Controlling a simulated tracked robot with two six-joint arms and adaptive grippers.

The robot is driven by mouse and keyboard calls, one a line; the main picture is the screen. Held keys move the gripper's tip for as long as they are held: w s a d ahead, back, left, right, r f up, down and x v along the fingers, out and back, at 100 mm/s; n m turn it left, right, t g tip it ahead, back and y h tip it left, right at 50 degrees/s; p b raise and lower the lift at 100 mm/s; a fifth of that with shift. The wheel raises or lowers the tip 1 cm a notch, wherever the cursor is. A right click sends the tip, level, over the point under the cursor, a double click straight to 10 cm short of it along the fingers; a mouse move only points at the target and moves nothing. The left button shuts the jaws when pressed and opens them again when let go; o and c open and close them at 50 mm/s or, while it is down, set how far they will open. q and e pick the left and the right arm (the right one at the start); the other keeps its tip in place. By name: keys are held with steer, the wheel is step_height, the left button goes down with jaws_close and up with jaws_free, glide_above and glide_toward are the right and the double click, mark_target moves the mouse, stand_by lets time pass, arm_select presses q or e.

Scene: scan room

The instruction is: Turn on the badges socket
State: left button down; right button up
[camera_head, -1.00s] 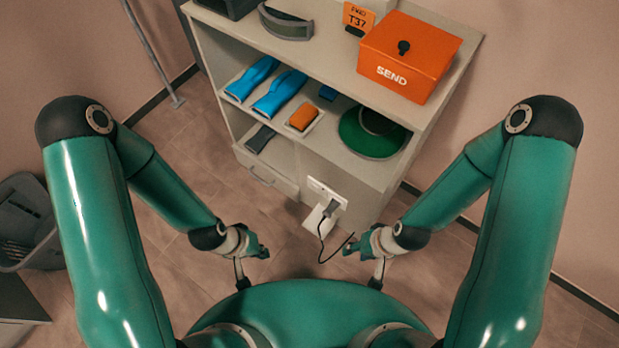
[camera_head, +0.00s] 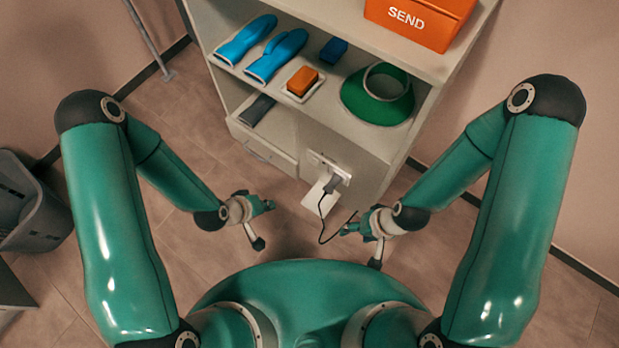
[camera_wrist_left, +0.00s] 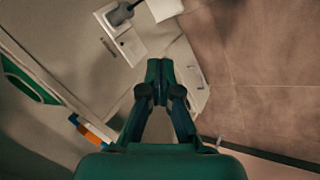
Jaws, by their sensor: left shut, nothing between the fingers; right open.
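The socket plate (camera_head: 322,163) is white and sits low on the front of the grey cabinet. A grey plug (camera_head: 333,184) with a black cord is in it. In the left wrist view the plate (camera_wrist_left: 127,38) lies at the top, with the plug (camera_wrist_left: 119,14) on it. I cannot read any label or tell the switch position. My left gripper (camera_head: 270,205) is shut and empty, left of the socket and apart from it; its closed fingertips (camera_wrist_left: 159,70) show below the plate in the wrist view. My right gripper (camera_head: 346,230) is open and empty, below the socket, near the cord.
The cabinet (camera_head: 345,133) holds blue gloves (camera_head: 275,58), an orange block (camera_head: 302,80) and a green ring-shaped item (camera_head: 378,100). An orange SEND box (camera_head: 418,22) stands on top. A white piece (camera_head: 317,196) is below the socket. A grey bin (camera_head: 35,210) is at left.

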mark_target(314, 165)
arm_select(q)
steer(key=w+d+f+n+t+h+b, duration=0.1)
steer(key=w+f+n+t+h+b, duration=0.1)
steer(key=f+b, duration=0.7)
steer(key=w+d+f+n+t+h+b, duration=0.2)
steer(key=w+f+t+b, duration=0.4)
steer(key=f+b, duration=0.3)
steer(key=w+n+h+b, duration=0.1)
steer(key=n+b, duration=0.1)
steer(key=shift+d+f+n+t+b, duration=0.15)
steer(key=shift+f+n+t+b, duration=0.15)
steer(key=shift+t+b, duration=0.1)
arm_select(e)
step_height(314, 165, down, 24)
arm_select(q)
steer(key=shift+w, duration=0.1)
steer(key=shift+w+d, duration=0.1)
steer(key=b+x, duration=0.4)
steer(key=x, duration=0.9)
steer(key=shift+w+d, duration=0.2)
steer(key=shift+w, duration=0.1)
arm_select(e)
steer(key=shift+f, duration=2.2)
arm_select(q)
steer(key=shift+a, duration=0.1)
